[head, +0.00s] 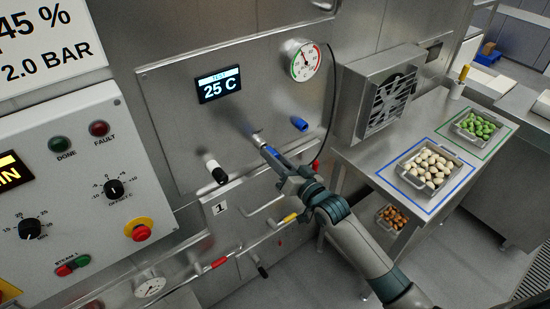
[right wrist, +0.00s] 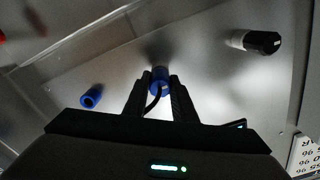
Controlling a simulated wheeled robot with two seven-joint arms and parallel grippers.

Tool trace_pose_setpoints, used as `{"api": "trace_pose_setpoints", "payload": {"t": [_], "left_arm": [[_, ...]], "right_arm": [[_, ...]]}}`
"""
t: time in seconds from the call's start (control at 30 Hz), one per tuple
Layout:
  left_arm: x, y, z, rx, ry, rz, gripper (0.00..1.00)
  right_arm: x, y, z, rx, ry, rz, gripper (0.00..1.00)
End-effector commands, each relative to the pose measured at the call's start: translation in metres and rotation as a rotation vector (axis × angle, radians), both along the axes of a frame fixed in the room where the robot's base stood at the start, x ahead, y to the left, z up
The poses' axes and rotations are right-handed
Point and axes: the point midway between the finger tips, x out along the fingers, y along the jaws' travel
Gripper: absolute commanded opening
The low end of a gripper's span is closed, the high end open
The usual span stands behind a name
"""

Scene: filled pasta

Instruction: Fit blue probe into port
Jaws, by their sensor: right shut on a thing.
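The blue probe (head: 268,150) is clamped between the fingers of my right gripper (head: 278,162), its pale metal tip pointing at the steel panel. In the right wrist view its blue body (right wrist: 160,78) sits between the fingertips (right wrist: 158,92), with a black cable curving beside it. A blue hollow fitting (head: 299,124), apparently a port, stands out from the panel to the right of the probe. It also shows in the wrist view (right wrist: 91,97) with a dark opening, apart from the probe. Whether the tip touches the panel cannot be told. My left gripper is out of view.
A white fitting with a black end (head: 215,170) juts out left of the probe. A round gauge (head: 302,61) and a 25 C display (head: 219,84) are above. A black cable (head: 329,110) hangs at right. A vented box (head: 385,103) stands farther right.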

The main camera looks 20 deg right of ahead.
Motion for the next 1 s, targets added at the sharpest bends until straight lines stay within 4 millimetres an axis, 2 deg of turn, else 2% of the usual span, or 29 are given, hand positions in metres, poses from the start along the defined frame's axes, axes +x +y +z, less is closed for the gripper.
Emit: {"api": "trace_pose_setpoints", "payload": {"t": [0.6, 1.0], "left_arm": [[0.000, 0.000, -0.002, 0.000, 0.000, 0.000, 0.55], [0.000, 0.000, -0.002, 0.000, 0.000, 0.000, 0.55]], "right_arm": [[0.011, 0.004, 0.000, 0.000, -0.001, -0.001, 0.01], [0.011, 0.004, 0.000, 0.000, -0.001, -0.001, 0.01]]}}
